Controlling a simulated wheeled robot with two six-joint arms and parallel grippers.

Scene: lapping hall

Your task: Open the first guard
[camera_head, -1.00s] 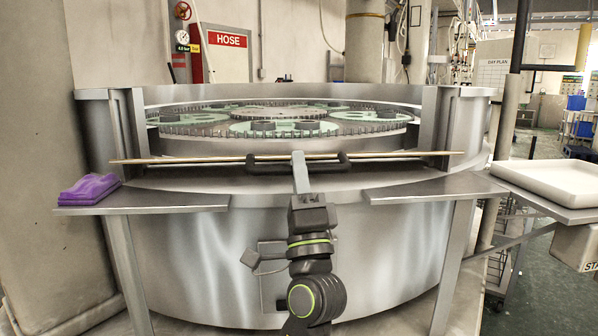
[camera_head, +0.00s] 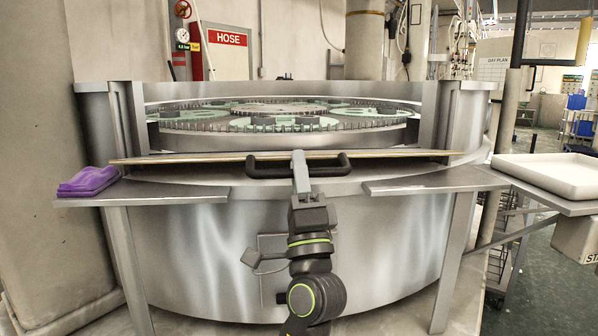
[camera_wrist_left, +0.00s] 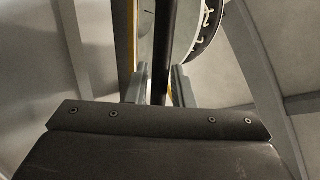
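The guard (camera_head: 200,158) is a thin panel seen nearly edge-on, spanning between the two uprights at the front of the round steel machine. Its black handle (camera_head: 268,169) projects toward me at the middle. My left gripper (camera_head: 299,160) comes up from below to the handle's middle. In the left wrist view, the dark handle bar (camera_wrist_left: 162,45) runs between the two grey fingers (camera_wrist_left: 160,88), which sit close on both sides of it. The gripper appears shut on the handle; the contact is partly hidden. My right gripper is not in view.
Behind the guard lies a toothed ring (camera_head: 285,140) with green discs. Steel shelves flank the front; the left shelf (camera_head: 150,193) holds a purple item (camera_head: 90,181). A white tray (camera_head: 550,174) stands at the right. The gap between the shelves is taken by my arm.

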